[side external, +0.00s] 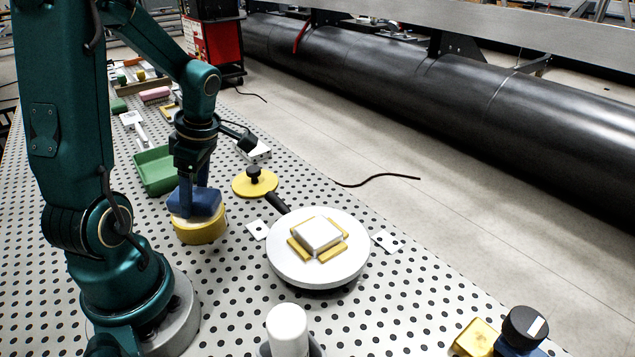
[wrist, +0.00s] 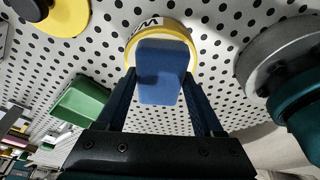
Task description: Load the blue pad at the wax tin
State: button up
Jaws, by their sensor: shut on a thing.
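The blue pad (side external: 196,203) is held in my gripper (side external: 196,196), which is shut on it. The pad is right at the top of the round yellow wax tin (side external: 200,231) in the side view. I cannot tell whether it presses on the wax or hovers just over it. In the wrist view the blue pad (wrist: 161,72) sits between the two fingers of my gripper (wrist: 162,88) and covers much of the tin. The yellow rim of the wax tin (wrist: 190,44) and part of a lettered label show around it.
A white round turntable (side external: 285,268) carries a white block (side external: 318,234) between yellow strips. A yellow disc with a black knob (side external: 254,183) lies behind the tin. A green tray (side external: 155,170) stands behind left. A white bottle (side external: 287,329) is in front.

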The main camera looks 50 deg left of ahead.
aim_at(199, 194)
jog(key=shift+f, duration=0.55)
dwell(1.1)
jog(key=shift+r, duration=0.1)
jog(key=shift+r, duration=3.45)
jog(key=m, duration=0.4)
jog(key=shift+w+d+t+y, duration=0.2)
jog(key=shift+w+t+y, duration=0.15)
jog(key=shift+t+y, duration=0.05)
jog(key=w+m, duration=0.1)
jog(key=m, duration=0.1)
jog(key=d+m+t, duration=0.1)
jog(key=m, duration=0.1)
jog(key=w+m, duration=0.1)
jog(key=m, duration=0.1)
jog(key=shift+w+d+r+t, duration=0.35)
jog(key=shift+d+r+t, duration=0.05)
jog(key=w+d+r+m+t+h, duration=0.1)
jog(key=w+d+r+m, duration=0.1)
jog(key=d+m, duration=0.4)
jog(key=w+d+r+m+t+h, duration=0.1)
jog(key=w+d+m, duration=0.4)
jog(key=m, duration=0.6)
notch_tip(199, 194, up, 2)
jog(key=shift+d+r+t+h, duration=0.1)
jog(key=shift+d+t+h, duration=0.35)
jog(key=shift+d, duration=0.35)
